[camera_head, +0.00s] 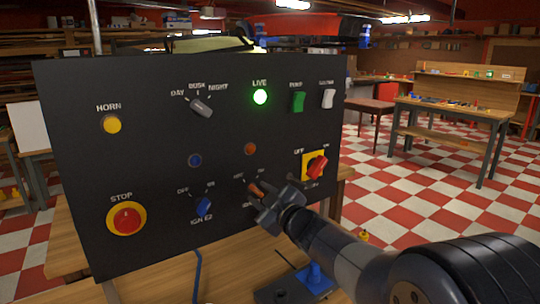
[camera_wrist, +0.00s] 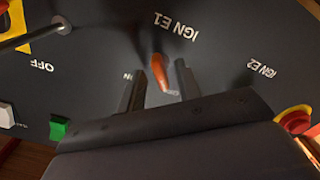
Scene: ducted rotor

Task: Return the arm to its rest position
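My gripper (camera_head: 266,200) is at the lower middle of a black control panel (camera_head: 150,165), close to the orange IGN E1 knob (camera_head: 252,187). In the wrist view, my gripper (camera_wrist: 160,75) has its two dark fingers apart. The orange knob (camera_wrist: 159,70) shows between them with a gap on each side. Whether the fingertips reach around it or stop short of it, I cannot tell. Nothing is held. My arm reaches in from the lower right in the head view and hides part of the panel's lower edge.
The panel bears a red STOP button (camera_head: 127,218), a blue IGN E2 knob (camera_head: 204,205), a red rotary switch on a yellow plate (camera_head: 316,165), a lit green LIVE lamp (camera_head: 260,97) and a green switch (camera_head: 298,101). Open checkered floor (camera_head: 400,190) lies to the right.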

